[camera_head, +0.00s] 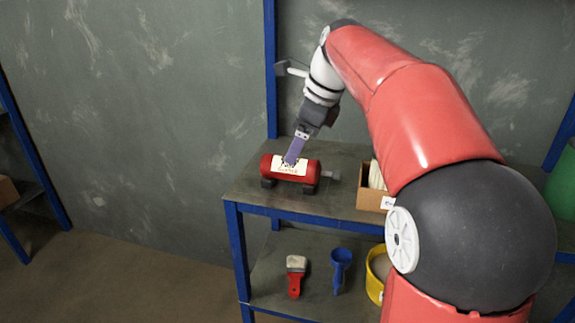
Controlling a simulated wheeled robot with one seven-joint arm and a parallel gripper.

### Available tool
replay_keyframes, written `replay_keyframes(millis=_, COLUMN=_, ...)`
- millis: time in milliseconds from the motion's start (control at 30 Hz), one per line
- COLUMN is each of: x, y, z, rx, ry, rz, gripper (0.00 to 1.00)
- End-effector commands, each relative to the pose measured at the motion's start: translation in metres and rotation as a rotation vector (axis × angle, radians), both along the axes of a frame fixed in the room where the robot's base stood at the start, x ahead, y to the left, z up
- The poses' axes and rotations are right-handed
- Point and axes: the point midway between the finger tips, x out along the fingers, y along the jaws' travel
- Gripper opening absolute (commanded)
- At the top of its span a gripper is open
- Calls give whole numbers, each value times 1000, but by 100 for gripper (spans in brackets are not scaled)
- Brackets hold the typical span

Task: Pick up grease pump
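A red cylinder (311,171) with a white label lies on its side on the upper shelf, on dark supports, with a grey piece at its right end. It looks like the grease pump, but its lettering is too small to read surely. My gripper (291,161) points down at it from above, its purple-grey fingers overlapping the label. One finger hides the other, so the gap between them does not show. I cannot tell whether they touch the cylinder.
The grey upper shelf (250,189) has blue posts. A cardboard box (369,198) stands right of the cylinder. The lower shelf holds a red-handled brush (295,277), a blue funnel-like tool (341,268) and a yellow bucket (374,287). A green container (563,185) is at far right.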

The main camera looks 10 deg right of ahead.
Motion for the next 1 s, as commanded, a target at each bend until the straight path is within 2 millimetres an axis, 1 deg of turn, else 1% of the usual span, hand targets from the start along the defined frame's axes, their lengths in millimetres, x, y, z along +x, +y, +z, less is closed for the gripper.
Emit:
replay_keyframes(millis=267, x=10, y=5, z=-26, rx=10, ry=9, rz=-16, gripper=77)
replay_keyframes(millis=467, x=19, y=2, z=-54, rx=9, ry=10, rz=-18, gripper=77)
replay_keyframes(millis=600, x=25, y=6, z=-69, rx=9, ry=7, rz=-16, gripper=77)
replay_keyframes(millis=700, x=26, y=8, z=-74, rx=8, ry=6, rz=-15, gripper=77)
replay_keyframes(millis=900, x=26, y=8, z=-74, rx=8, ry=6, rz=-15, gripper=77)
replay_keyframes(millis=933, x=26, y=8, z=-73, rx=8, ry=6, rz=-15, gripper=74)
replay_keyframes(millis=1000, x=26, y=8, z=-73, rx=8, ry=6, rz=-15, gripper=65)
